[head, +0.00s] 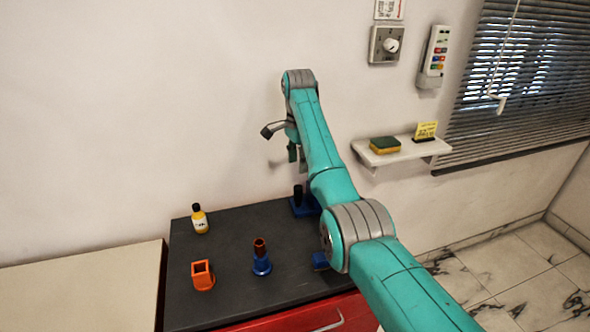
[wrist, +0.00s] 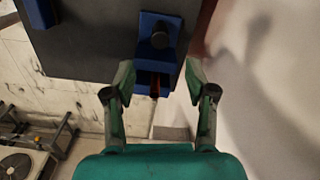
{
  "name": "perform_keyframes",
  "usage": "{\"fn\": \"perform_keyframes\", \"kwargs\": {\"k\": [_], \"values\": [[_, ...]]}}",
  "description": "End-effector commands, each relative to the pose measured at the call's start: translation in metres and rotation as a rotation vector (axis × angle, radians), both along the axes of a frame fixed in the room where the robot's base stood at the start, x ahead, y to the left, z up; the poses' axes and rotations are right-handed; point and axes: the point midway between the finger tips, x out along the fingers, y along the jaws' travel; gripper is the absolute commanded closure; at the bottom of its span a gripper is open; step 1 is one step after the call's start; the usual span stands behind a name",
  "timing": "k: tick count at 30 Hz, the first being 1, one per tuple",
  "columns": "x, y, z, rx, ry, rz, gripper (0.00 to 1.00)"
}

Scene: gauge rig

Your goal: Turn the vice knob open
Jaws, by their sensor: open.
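The blue vice (head: 309,209) stands at the back right of the dark bench top, with a dark upright knob (head: 297,193) on it. In the wrist view the blue vice (wrist: 145,54) lies ahead of my fingers, with its round black knob (wrist: 160,37) near the top centre. A thin reddish part shows in the vice's slot. My gripper (wrist: 160,78) is open, its two green fingers wide apart and nothing held. The knob appears just beyond the fingertips. In the head view my gripper (head: 295,157) hangs above the vice, partly hidden by my arm.
The dark bench top (head: 225,275) also bears a yellow bottle (head: 199,219), an orange hollow block (head: 203,276) and a blue stand with a brown tube (head: 261,258). Another blue piece (head: 320,261) is partly behind my arm. A wall shelf (head: 403,152) holds a sponge to the right.

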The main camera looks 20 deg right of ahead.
Motion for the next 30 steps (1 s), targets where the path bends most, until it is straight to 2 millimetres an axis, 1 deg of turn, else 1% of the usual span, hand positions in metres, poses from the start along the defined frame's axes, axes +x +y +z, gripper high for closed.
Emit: {"fn": "perform_keyframes", "kwargs": {"k": [11, 14, 18, 21, 26, 30], "values": [[0.000, -0.001, 0.002, 0.000, 0.000, 0.009, 0.44], [0.001, -0.001, -0.001, 0.000, 0.001, 0.082, 0.44], [0.001, -0.001, -0.005, -0.001, 0.003, 0.255, 0.44], [0.001, -0.001, -0.007, -0.001, 0.004, 0.353, 0.44], [0.000, -0.001, -0.014, -0.002, 0.006, 0.411, 0.44], [0.000, -0.001, -0.031, -0.001, 0.007, 0.410, 0.44]]}}
